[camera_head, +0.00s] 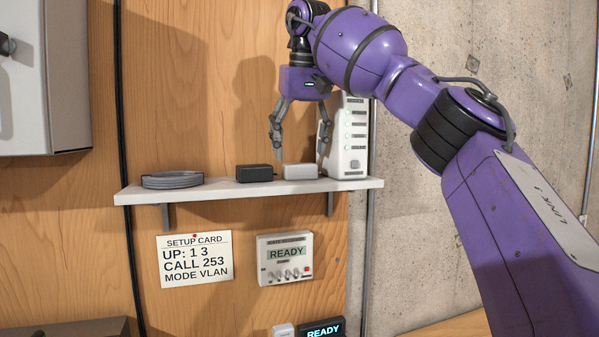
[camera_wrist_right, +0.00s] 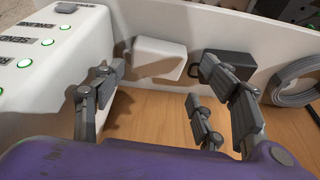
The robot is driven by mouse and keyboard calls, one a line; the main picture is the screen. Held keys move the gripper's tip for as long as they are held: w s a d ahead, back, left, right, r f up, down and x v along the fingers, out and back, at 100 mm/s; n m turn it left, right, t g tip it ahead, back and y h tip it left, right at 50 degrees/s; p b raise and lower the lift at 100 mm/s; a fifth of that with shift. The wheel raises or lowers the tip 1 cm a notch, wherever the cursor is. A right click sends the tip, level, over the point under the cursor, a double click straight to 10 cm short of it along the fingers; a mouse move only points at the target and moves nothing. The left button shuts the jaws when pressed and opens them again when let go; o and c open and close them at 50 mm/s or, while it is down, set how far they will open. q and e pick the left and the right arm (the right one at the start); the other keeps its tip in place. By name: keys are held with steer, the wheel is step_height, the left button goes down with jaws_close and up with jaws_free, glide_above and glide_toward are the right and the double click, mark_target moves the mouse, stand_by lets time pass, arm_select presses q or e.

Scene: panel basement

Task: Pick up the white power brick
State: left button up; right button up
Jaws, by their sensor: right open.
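The white power brick (camera_head: 300,171) lies on the wall shelf, between a black brick (camera_head: 254,172) and a white router-like box (camera_head: 349,140). It also shows in the right wrist view (camera_wrist_right: 158,58), at upper middle. My right gripper (camera_head: 301,150) is open and empty. Its fingers point down just above the white brick, one to the left and one to the right of it in the head view. In the right wrist view the fingers (camera_wrist_right: 160,95) are spread wide with the brick beyond them. My left gripper is in neither view.
A coiled grey cable (camera_head: 172,180) lies at the shelf's left end. The white shelf (camera_head: 215,191) is narrow, with a wooden panel behind it. The white box stands close to the right finger. Below hang a setup card (camera_head: 195,261) and a READY panel (camera_head: 286,259).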

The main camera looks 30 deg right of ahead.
mark_target(300, 164)
steer(key=x, duration=0.3)
steer(key=shift+s+d+f, duration=0.1)
steer(key=shift+d+f, duration=0.15)
steer(key=shift+f, duration=0.2)
steer(key=c, duration=1)
steer(key=shift+c, duration=0.2)
steer(key=shift+r, duration=0.1)
